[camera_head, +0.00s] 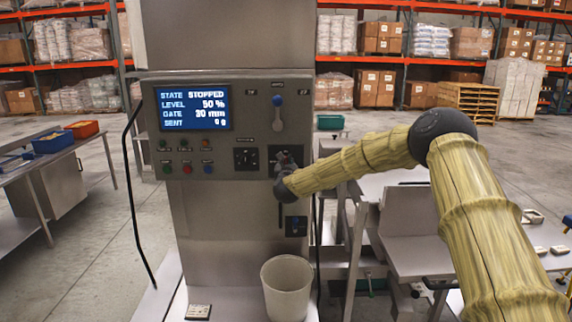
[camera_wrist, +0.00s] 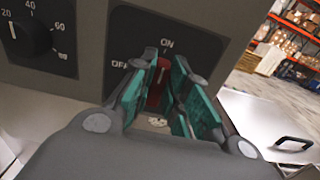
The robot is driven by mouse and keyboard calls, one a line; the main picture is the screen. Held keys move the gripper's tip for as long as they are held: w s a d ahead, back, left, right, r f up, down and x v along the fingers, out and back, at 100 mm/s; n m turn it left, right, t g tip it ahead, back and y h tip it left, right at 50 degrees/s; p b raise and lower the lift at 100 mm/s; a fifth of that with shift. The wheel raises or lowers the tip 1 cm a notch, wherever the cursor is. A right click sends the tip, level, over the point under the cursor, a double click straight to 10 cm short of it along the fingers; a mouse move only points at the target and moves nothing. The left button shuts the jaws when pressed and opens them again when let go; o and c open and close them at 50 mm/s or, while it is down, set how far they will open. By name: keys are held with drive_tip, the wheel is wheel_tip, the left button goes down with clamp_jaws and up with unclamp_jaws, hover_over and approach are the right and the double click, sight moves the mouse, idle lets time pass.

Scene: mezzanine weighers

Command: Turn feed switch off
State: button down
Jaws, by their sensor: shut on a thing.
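The feed switch (camera_wrist: 157,84) is a red knob on a dark plate marked OFF at left and ON at top in the wrist view. Its handle stands nearly upright, toward ON. My gripper (camera_wrist: 160,92) has its green fingers on both sides of the knob and is shut on it. In the head view my gripper (camera_head: 283,162) is at the right of the control panel (camera_head: 224,98) and hides most of the switch. The panel's screen (camera_head: 193,108) reads STATE STOPPED, LEVEL 50 %, GATE 30 mm, SENT 0 g.
A numbered dial (camera_wrist: 35,32) is left of the switch. Several coloured buttons (camera_head: 186,168) and a blue-topped lever (camera_head: 277,112) are on the panel. A white bucket (camera_head: 287,290) stands below. Metal tables (camera_head: 400,225) stand at right, and a bench with bins (camera_head: 52,142) at left.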

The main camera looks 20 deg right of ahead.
drive_tip(key=shift+f+n+b, duration=0.15)
drive_tip(key=shift+n+b, duration=0.25)
drive_tip(key=shift+b, duration=0.5)
drive_tip(key=n+b, duration=0.4)
drive_tip(key=n, duration=0.1)
drive_tip(key=a+n+b, duration=0.1)
drive_tip(key=n+b, duration=0.4)
drive_tip(key=n, duration=0.1)
drive_tip(key=f+n+b, duration=0.1)
drive_tip(key=n+b, duration=0.4)
drive_tip(key=n, duration=0.1)
drive_tip(key=shift+w+a+f, duration=0.1)
drive_tip(key=shift+w+a, duration=0.1)
drive_tip(key=c, duration=1.4)
unclamp_jaws()
